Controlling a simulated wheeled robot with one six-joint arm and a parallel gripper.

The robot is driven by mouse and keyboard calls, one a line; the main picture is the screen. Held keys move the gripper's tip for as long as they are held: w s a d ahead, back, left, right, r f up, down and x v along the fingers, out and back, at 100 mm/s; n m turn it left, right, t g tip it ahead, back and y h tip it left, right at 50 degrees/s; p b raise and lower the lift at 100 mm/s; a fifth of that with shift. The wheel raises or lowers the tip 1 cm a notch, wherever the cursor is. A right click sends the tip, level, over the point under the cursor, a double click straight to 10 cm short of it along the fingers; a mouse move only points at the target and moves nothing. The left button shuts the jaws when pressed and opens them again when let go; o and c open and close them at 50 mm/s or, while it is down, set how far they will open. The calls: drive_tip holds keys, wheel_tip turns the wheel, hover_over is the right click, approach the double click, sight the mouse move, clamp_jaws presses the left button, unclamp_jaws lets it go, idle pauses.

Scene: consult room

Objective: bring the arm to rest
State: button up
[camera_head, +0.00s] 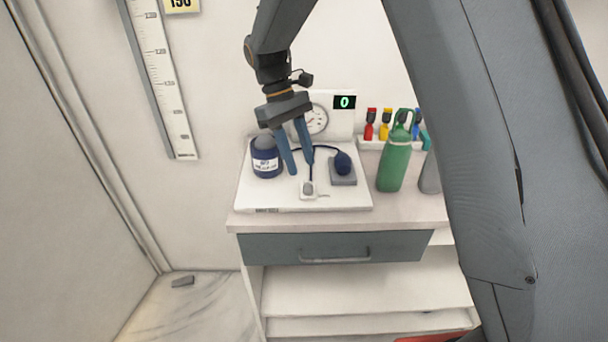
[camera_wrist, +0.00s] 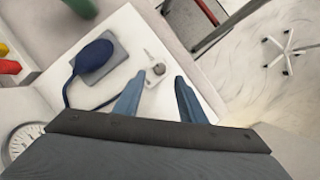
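My gripper (camera_head: 301,172) hangs from my arm above the white board on the cabinet top, pointing down. Its two blue fingers stand apart with nothing between them; in the wrist view the gripper (camera_wrist: 158,82) also shows open and empty. Below and just beyond the fingertips in the wrist view lies a small white fitting with a grey knob (camera_wrist: 158,68). The same fitting (camera_head: 308,189) shows in the head view. Whether the fingers touch anything is hard to tell, but they look clear.
On the white board (camera_head: 255,200) are a dark blue jar (camera_head: 266,162), a gauge (camera_head: 316,120) and a blue bulb (camera_head: 343,163) on a grey pad. A green bottle (camera_head: 394,163) and several coloured-capped vials (camera_head: 386,125) stand right. A drawer (camera_head: 335,247) is below. Wall ruler (camera_head: 162,75) at left.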

drive_tip(key=shift+v, duration=0.9)
